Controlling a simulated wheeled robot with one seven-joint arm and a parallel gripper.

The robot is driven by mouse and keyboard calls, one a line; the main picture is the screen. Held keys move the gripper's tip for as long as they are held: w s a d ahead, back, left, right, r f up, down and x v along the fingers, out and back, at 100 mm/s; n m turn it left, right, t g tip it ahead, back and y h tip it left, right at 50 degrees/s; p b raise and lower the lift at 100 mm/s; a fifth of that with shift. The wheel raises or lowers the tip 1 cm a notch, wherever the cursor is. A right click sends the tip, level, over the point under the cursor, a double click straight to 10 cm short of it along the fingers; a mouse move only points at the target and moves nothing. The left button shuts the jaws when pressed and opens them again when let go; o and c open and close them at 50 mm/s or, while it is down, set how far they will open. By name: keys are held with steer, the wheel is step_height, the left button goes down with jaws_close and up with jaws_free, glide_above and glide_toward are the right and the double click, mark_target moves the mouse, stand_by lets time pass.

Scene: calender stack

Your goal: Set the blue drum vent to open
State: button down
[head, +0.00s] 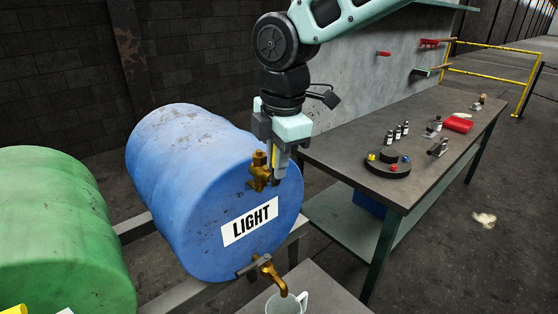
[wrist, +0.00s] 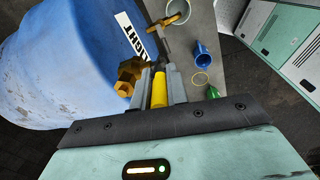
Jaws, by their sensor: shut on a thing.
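The blue drum (head: 190,200) lies on its side on a rack, with a "LIGHT" label on its end face. Its brass vent (head: 258,172) sits high on that face; it also shows in the wrist view (wrist: 130,75). My gripper (head: 276,165) reaches down beside the vent, touching or very near it. In the wrist view my gripper's fingers (wrist: 159,90) are closed around a yellow handle (wrist: 159,90) next to the brass vent body. The handle's join to the vent is partly hidden by the fingers. I cannot tell the vent's setting.
A brass tap (head: 265,268) sits low on the drum face, above a clear jug (head: 288,303). A green drum (head: 60,235) lies to the left. A workbench (head: 370,180) with bottles and tools stands right.

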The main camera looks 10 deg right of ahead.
stand_by(0.4)
steer(key=c, duration=1.4)
jaws_free()
steer(key=r, duration=0.5)
steer(key=s+r+b, duration=0.1)
steer(key=r, duration=0.5)
steer(key=s+d+r, duration=0.1)
steer(key=r, duration=0.5)
steer(key=shift+r+b, duration=0.15)
steer(key=shift+b, duration=0.2)
steer(key=s+d+f+m, duration=0.2)
steer(key=s+f+m, duration=0.3)
steer(key=s+f, duration=0.2)
steer(key=s+d+f+m, duration=0.3)
steer(key=s+f+m, duration=0.2)
steer(key=f, duration=0.5)
steer(key=s+d+f+m+g, duration=0.1)
steer(key=s+d+f+m, duration=0.2)
steer(key=s+f, duration=0.5)
steer(key=shift+s+f+m, duration=0.3)
steer(key=shift+s+m, duration=0.35)
steer(key=shift+m, duration=0.25)
